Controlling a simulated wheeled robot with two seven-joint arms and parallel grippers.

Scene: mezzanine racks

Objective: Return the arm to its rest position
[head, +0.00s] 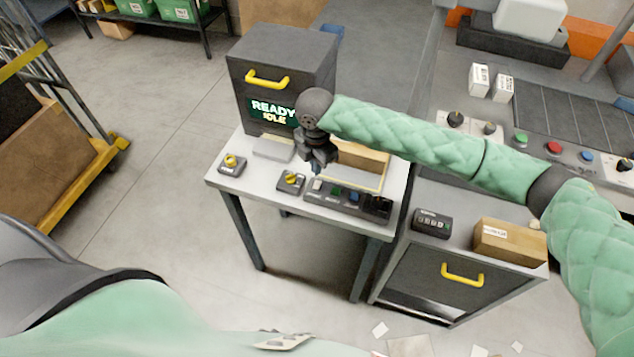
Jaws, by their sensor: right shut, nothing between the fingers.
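My right arm (420,132) in quilted green padding comes in from the right and reaches out over the small white table (226,180). My right gripper (317,165) is dark, points down and is shut with nothing in it. It is above the table, in front of a tan box (362,158) and near the button panel (335,197). The arm's wrist covers part of the lit sign reading READY IDLE (272,112) on the dark cabinet. My left gripper is not in view.
A dark cabinet (280,55) with a yellow handle stands at the table's back. Yellow-knob switches (232,164) sit on the table. To the right are a lower drawer unit (440,262) with a cardboard box (509,241) and a console (560,110). Floor at left is clear beside a cart (60,190).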

